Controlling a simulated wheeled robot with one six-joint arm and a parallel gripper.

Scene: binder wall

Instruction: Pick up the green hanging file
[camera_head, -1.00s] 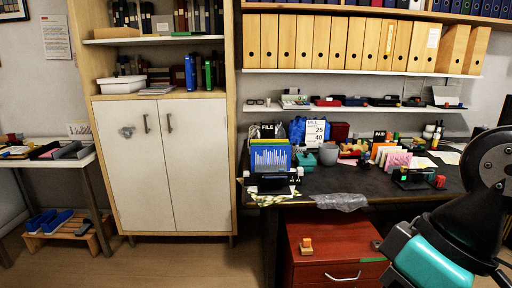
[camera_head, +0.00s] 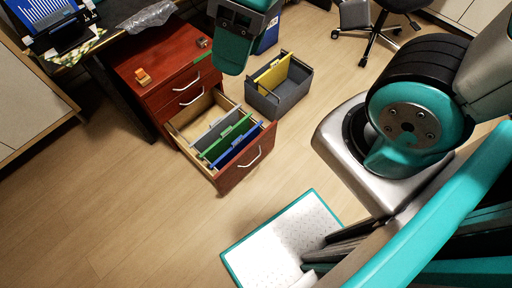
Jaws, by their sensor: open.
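The green hanging file (camera_head: 226,138) hangs inside the open bottom drawer (camera_head: 229,186) of a red cabinet. It sits between a grey hanging file (camera_head: 213,128) and a blue hanging file (camera_head: 237,148). Its upper edge shows; most of its lower part is hidden by the files and the drawer front. A teal and black part of my arm shows at the top middle, over the floor behind the cabinet. I cannot make out my gripper's fingertips in this view.
The cabinet top (camera_head: 170,58) holds a small orange object (camera_head: 142,76). A dark grey bin (camera_head: 279,95) with a yellow file (camera_head: 272,75) stands right of the drawer. An office chair (camera_head: 366,22) stands farther back. Floor left of the drawer is clear.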

